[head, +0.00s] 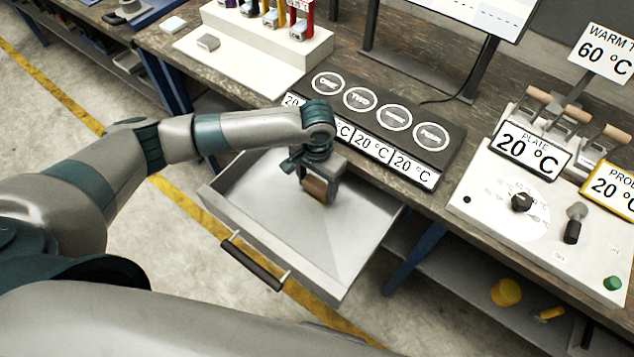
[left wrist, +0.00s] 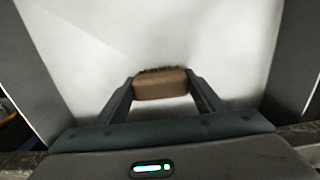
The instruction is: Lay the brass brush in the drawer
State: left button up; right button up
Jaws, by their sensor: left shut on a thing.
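The open drawer (head: 265,238) is a grey metal tray pulled out from under the workbench, with a dark bar handle (head: 254,264) on its front. My left gripper (head: 322,185) is over the drawer's inside, near its back right. It is shut on the brass brush (head: 316,188), which has a brown wooden block. In the left wrist view the brush (left wrist: 160,84) sits between the two fingers (left wrist: 160,90), with short bristles along its far edge and the pale drawer floor (left wrist: 150,35) behind it. The exact gap to the floor cannot be told. My right gripper is not in view.
The bench edge (head: 455,222) runs just behind the drawer. On it stand a dark panel with round labelled pads (head: 376,108), a white control box (head: 520,215) with knob and levers, and a white rack (head: 265,38). The drawer's front left is empty.

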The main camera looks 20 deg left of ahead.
aim_at(317, 183)
pick_arm(q)
jog(key=shift+f, duration=0.1)
jog(key=o, duration=0.9)
jog(key=shift+c, duration=0.2)
jog(key=shift+o, duration=0.9)
notch_tip(317, 183, up, 12)
jog(key=b, duration=0.2)
jog(key=shift+b, duration=0.4)
